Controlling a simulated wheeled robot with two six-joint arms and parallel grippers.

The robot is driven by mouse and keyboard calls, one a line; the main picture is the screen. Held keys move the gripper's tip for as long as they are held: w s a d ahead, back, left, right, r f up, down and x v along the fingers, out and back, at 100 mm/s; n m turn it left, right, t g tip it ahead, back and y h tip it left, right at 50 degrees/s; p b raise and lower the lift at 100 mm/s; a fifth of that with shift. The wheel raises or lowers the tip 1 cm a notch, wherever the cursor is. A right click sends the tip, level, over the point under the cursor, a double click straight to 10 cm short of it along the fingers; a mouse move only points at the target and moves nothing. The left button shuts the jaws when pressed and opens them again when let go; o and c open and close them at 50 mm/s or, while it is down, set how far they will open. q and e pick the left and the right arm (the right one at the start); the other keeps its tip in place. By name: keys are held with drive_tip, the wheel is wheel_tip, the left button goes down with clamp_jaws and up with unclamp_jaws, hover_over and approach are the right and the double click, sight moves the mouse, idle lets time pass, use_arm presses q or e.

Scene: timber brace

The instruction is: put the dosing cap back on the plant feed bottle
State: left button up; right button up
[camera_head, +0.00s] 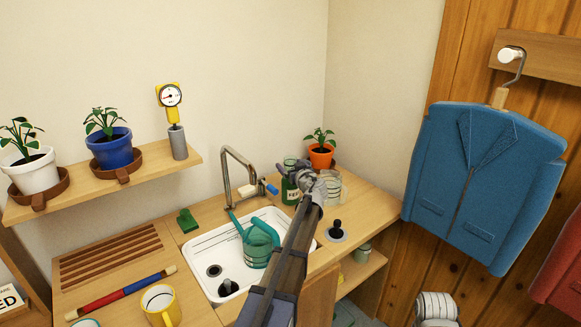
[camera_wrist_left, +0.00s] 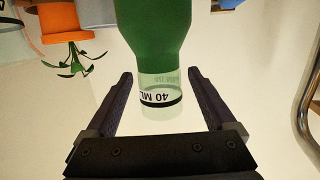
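The green plant feed bottle (camera_head: 290,191) stands upright at the back of the counter, right of the tap, partly hidden by my left gripper (camera_head: 303,173) in the head view. In the left wrist view, which is upside down, the bottle (camera_wrist_left: 156,28) shows with the clear dosing cap (camera_wrist_left: 160,97), marked 40 ML, at its neck end. The cap looks in line with the bottle; I cannot tell how firmly it sits. My left gripper (camera_wrist_left: 160,92) is open, its fingers on both sides of the cap with gaps. My right gripper is not in view.
A clear glass jar (camera_head: 331,187) stands close right of the bottle. An orange plant pot (camera_head: 321,156) is behind. The tap (camera_head: 227,172) and the sink with a teal watering can (camera_head: 258,246) are to the left. A black-knobbed stopper (camera_head: 337,231) lies in front.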

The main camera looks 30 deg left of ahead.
use_arm(q)
drive_tip(key=shift+r+p, duration=0.25)
drive_tip(key=shift+p, duration=0.05)
drive_tip(key=p+v, duration=0.1)
drive_tip(key=v, duration=1.1)
drive_tip(key=shift+f, duration=0.15)
drive_tip(key=s+d+f+m+g+h, duration=0.1)
drive_tip(key=s+d+f, duration=0.1)
drive_tip(key=d+f, duration=0.1)
drive_tip(key=s+d+f+m+g+h, duration=0.1)
drive_tip(key=s+d+f, duration=0.1)
drive_tip(key=s+d, duration=0.1)
drive_tip(key=s+d+f+m+g+h, duration=0.1)
drive_tip(key=s+d+f, duration=0.2)
drive_tip(key=d, duration=0.2)
drive_tip(key=shift+s+d+f, duration=0.2)
drive_tip(key=shift+d+f, duration=0.05)
drive_tip(key=shift+f, duration=0.1)
drive_tip(key=s+d+f+m+g+h, duration=0.3)
drive_tip(key=s+d+f+m+h, duration=0.1)
drive_tip(key=s+d, duration=0.7)
drive_tip(key=s+d+f+m+g+h, duration=0.4)
drive_tip(key=s+d+f+m, duration=0.2)
drive_tip(key=s+d, duration=0.5)
drive_tip(key=shift+s+d+m, duration=0.2)
drive_tip(key=shift+d+m, duration=0.35)
drive_tip(key=shift+m, duration=0.05)
drive_tip(key=shift+a, duration=0.1)
